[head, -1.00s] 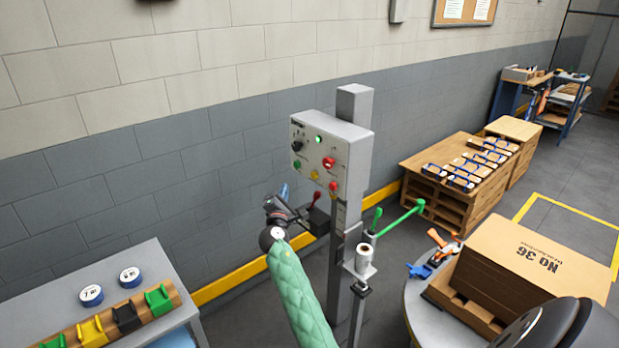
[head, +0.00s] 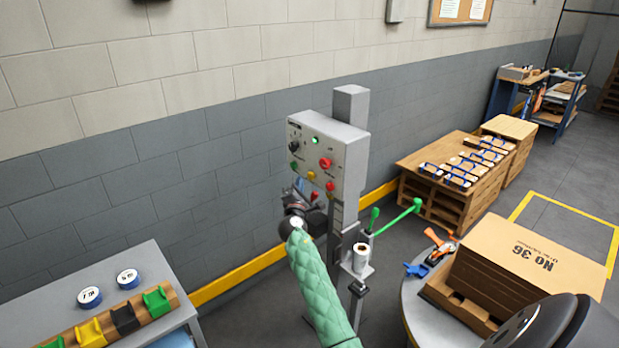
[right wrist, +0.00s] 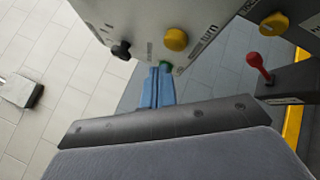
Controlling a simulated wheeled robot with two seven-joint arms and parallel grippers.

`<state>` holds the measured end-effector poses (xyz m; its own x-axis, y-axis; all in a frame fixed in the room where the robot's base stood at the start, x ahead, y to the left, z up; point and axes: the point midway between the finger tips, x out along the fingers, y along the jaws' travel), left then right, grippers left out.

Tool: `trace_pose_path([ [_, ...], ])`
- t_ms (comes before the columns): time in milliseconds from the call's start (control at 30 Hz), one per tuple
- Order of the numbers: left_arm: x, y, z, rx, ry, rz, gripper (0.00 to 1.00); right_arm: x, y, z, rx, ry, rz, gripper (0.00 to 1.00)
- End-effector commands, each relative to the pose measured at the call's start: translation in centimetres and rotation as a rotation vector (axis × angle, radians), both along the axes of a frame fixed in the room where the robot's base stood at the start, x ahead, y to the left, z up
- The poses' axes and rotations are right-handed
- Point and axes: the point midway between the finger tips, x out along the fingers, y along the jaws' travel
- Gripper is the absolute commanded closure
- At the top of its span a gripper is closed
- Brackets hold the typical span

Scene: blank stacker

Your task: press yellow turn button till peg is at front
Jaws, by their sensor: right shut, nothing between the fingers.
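The yellow turn button (head: 312,176) is on the lower front of the grey control box (head: 345,150). In the right wrist view the yellow button (right wrist: 176,39) sits beside the word "turn". My right gripper (head: 299,184) is just below the box's lower left part. In the right wrist view its blue fingers (right wrist: 160,70) are together and empty, with tips near a green button (right wrist: 165,66) and apart from the yellow one in the picture. Whether they touch anything I cannot tell. A post stands below the box with a green-ended rod (head: 396,218); I cannot tell which part is the peg. My left gripper is not in view.
The box also carries a black knob (head: 294,146) and a red button (head: 325,163). A red-tipped lever (right wrist: 254,60) stands close by on the right. A white roll (head: 362,252) stands on the post. Round table with carton (head: 530,255) is at right, grey bench (head: 150,262) at left.

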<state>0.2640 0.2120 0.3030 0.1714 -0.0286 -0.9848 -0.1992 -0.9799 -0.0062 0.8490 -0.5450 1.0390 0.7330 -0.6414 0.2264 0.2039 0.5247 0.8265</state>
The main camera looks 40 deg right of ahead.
Motion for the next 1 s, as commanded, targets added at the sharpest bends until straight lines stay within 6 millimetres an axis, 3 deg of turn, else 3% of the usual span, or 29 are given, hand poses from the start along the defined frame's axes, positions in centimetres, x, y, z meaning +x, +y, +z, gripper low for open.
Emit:
trace_pose_path([
  [200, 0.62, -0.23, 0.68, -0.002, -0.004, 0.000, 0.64, 0.07, -1.14, -0.02, 0.000, 0.000, 0.000, 1.00],
  [1000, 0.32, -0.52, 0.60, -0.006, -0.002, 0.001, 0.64, 0.07, -1.12, -0.01, 0.000, 0.000, 0.000, 1.00],
])
